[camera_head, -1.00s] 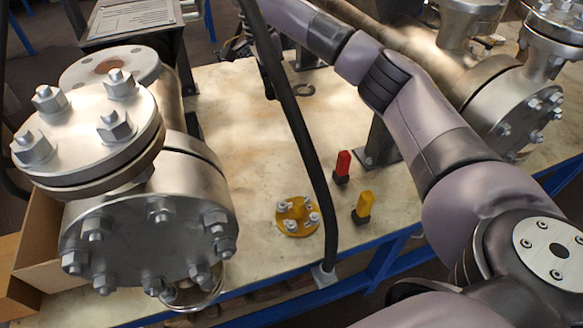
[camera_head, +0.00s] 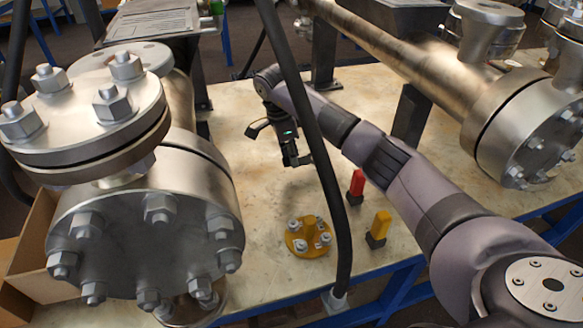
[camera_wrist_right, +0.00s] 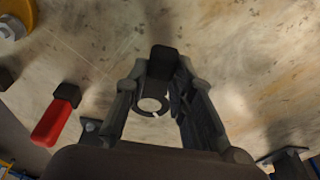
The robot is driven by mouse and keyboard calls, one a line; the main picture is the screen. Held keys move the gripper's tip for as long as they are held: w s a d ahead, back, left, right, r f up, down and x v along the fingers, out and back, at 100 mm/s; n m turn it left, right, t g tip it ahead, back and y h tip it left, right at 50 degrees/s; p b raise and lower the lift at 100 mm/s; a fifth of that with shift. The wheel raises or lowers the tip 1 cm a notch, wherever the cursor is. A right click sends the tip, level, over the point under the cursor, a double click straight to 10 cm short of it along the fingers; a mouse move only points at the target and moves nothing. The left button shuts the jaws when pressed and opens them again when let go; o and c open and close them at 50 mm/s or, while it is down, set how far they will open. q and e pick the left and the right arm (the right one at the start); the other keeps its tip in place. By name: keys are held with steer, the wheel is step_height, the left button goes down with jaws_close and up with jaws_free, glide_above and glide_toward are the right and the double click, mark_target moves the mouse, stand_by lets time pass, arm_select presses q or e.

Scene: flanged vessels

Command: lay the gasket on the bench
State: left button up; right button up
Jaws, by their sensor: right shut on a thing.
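My right gripper (camera_head: 291,158) hangs above the middle of the bench (camera_head: 265,205), pointing down. In the right wrist view its fingers (camera_wrist_right: 160,100) are closed in around a small dark ring, the gasket (camera_wrist_right: 147,116). The bench shows through the ring's hole. In the head view the gasket is too small and dark to make out clearly at the fingertips. The bench top lies below, with a dark shadow under the gripper. My left gripper is not in view.
A yellow flange with bolts (camera_head: 309,237), a red-handled item (camera_head: 356,183) and a yellow-handled item (camera_head: 380,226) stand near the front edge. A large flanged vessel (camera_head: 140,225) is at left, another (camera_head: 520,120) at right. A black hose (camera_head: 318,150) crosses the view.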

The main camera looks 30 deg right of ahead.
steer(key=shift+f+b, duration=0.35)
steer(key=shift+f, duration=1.65)
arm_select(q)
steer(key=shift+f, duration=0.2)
arm_select(e)
steer(key=shift+f, duration=0.3)
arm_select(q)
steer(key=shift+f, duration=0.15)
arm_select(e)
steer(key=o, duration=1)
steer(key=shift+s+f, duration=0.15)
steer(key=shift+c, duration=0.2)
steer(key=r, duration=0.2)
steer(key=r+p, duration=0.1)
steer(key=r, duration=0.1)
steer(key=a+r, duration=0.1)
steer(key=r, duration=0.1)
steer(key=shift+w+r, duration=0.3)
steer(key=shift+r, duration=0.05)
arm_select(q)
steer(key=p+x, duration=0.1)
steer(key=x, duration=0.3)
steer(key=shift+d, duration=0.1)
arm_select(e)
step_height(320, 180, up, 6)
glide_above(291, 175)
steer(key=a, duration=0.2)
steer(key=shift+w+a, duration=0.1)
steer(key=shift+w, duration=0.15)
